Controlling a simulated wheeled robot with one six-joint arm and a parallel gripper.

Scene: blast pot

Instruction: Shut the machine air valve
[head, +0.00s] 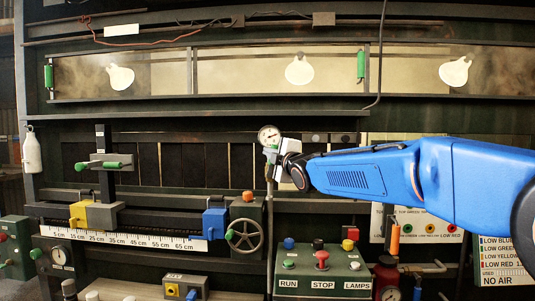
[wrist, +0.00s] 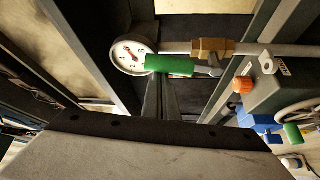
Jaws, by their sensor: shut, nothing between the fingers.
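A brass valve (wrist: 212,47) sits on a grey pipe in the wrist view, beside a round white gauge (wrist: 134,55). Its green handle (wrist: 170,66) lies roughly along the pipe, its free end towards the gauge. In the head view the gauge (head: 269,136) shows above my gripper (head: 275,165), at the end of my blue arm; the valve body is mostly hidden there. In the wrist view my gripper (wrist: 166,88) is shut and empty, its fingertips close to the handle's lower side. I cannot tell whether they touch it.
An orange knob (wrist: 242,85) and a handwheel (wrist: 298,112) are to the right in the wrist view. Below my arm in the head view stands a green control box (head: 335,268) with several buttons. A vertical pipe (head: 269,220) runs down under the gauge.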

